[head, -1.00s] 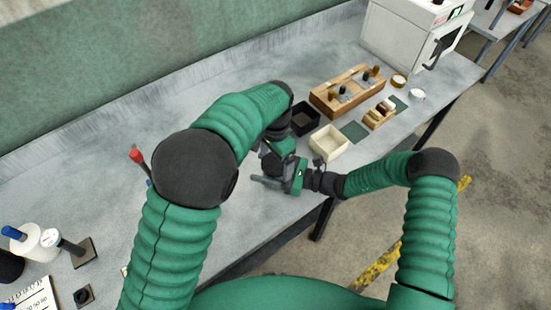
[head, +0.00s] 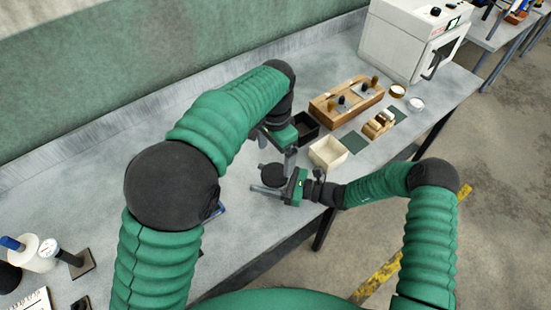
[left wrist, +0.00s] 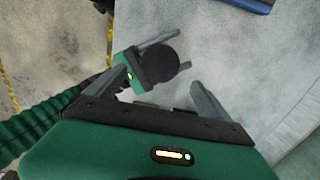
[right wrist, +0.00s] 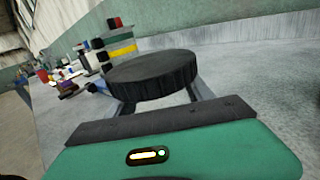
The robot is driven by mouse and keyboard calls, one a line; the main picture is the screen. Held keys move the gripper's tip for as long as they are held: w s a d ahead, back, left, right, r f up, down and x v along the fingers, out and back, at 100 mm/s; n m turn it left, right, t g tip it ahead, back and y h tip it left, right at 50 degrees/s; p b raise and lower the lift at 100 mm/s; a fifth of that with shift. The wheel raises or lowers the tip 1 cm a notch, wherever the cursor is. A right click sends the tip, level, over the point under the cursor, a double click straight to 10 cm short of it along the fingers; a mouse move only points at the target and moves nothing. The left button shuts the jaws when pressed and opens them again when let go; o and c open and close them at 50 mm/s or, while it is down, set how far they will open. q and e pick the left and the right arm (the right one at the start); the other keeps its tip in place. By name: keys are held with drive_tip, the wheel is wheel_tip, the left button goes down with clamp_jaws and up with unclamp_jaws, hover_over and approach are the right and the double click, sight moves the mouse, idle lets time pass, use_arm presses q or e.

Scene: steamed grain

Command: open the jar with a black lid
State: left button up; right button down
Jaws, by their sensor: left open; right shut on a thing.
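The jar's black lid (head: 273,175) shows as a dark disc at my right gripper (head: 268,191), near the table's front edge. My right gripper is shut on the jar; the lid (right wrist: 152,76) sits between and above its fingers in the right wrist view and looks level. The jar's body is hidden beneath the lid. My left gripper (head: 276,154) is open and empty, just behind and above the lid. In the left wrist view the lid (left wrist: 158,64) lies beyond the open left fingers (left wrist: 158,85), apart from them.
A cream open box (head: 327,153) and a black open box (head: 305,128) stand right of the grippers. Behind them are a wooden block with knobs (head: 345,100) and a white oven-like cabinet (head: 405,40).

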sight(275, 173)
use_arm(q)
wheel_tip(275, 173, down, 8)
idle(0.4)
drive_tip(key=c, duration=1.4)
drive_tip(key=o, duration=1.5)
drive_tip(key=shift+r, duration=0.15)
wheel_tip(275, 173, up, 4)
drive_tip(key=shift+r, duration=0.15)
use_arm(e)
drive_tip(key=shift+c, duration=1.5)
unclamp_jaws()
